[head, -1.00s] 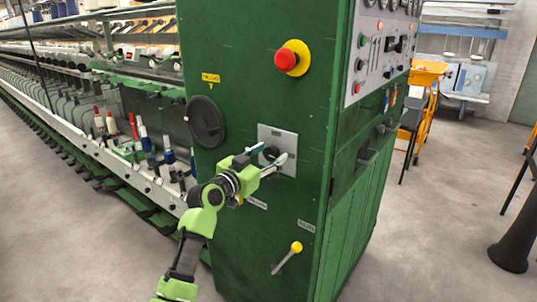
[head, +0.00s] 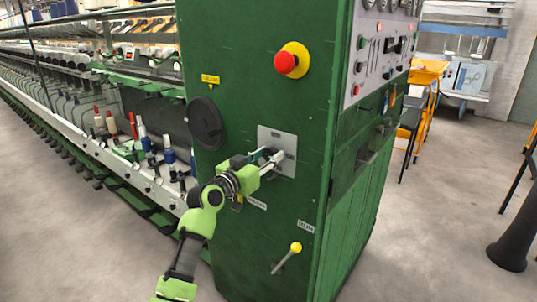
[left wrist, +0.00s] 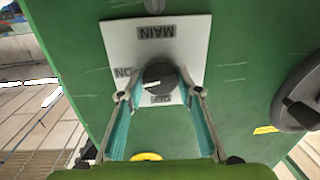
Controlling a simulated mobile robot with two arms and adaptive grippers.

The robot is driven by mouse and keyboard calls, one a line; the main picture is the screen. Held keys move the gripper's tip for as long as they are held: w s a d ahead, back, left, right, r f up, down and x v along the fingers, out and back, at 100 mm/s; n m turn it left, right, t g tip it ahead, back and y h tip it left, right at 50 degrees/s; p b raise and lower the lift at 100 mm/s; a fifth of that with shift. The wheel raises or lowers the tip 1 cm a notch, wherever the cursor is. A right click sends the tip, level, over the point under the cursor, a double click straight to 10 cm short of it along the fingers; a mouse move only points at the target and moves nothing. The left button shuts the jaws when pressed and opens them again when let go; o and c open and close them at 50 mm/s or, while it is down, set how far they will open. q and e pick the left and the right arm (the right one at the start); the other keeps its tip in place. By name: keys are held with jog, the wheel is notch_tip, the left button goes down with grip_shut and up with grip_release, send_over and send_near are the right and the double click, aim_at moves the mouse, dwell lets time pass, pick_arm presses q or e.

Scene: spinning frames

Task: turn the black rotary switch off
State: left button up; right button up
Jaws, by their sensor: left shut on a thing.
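The black rotary switch (left wrist: 158,77) sits on a pale plate (left wrist: 112,50) on the front of the green cabinet. In the left wrist view the plate appears upside down, with a MAIN label, an ON label at the left and an OFF label just below the knob. A short white mark shows on the knob; its exact direction is hard to tell. My left gripper (left wrist: 158,88) is shut on the knob, with one teal-padded finger on each side. In the head view my left gripper (head: 273,157) hides most of the switch. My right gripper is not in view.
A red emergency button (head: 286,62) on a yellow base is above the plate. A black handwheel (head: 205,123) is to the left. A yellow-knobbed lever (head: 288,258) sticks out below.

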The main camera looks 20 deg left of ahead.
pick_arm(q)
jog(key=n+p, duration=0.2)
jog(key=n, duration=0.2)
jog(key=shift+a, duration=0.1)
jog(key=n+p, duration=0.2)
jog(key=n, duration=0.2)
jog(key=shift+g, duration=0.3)
jog(key=n+p, duration=0.1)
jog(key=n, duration=0.2)
jog(key=shift+a+h+p, duration=0.1)
jog(key=shift+h+p, duration=0.2)
jog(key=shift+p, duration=0.1)
jog(key=shift+f+n+p, duration=0.2)
jog(key=shift+n+p, duration=0.55)
jog(key=shift+n, duration=1.25)
jog(key=o, duration=1.1)
jog(key=shift+c, duration=0.2)
jog(key=shift+o, duration=0.2)
jog(key=shift+w, duration=0.1)
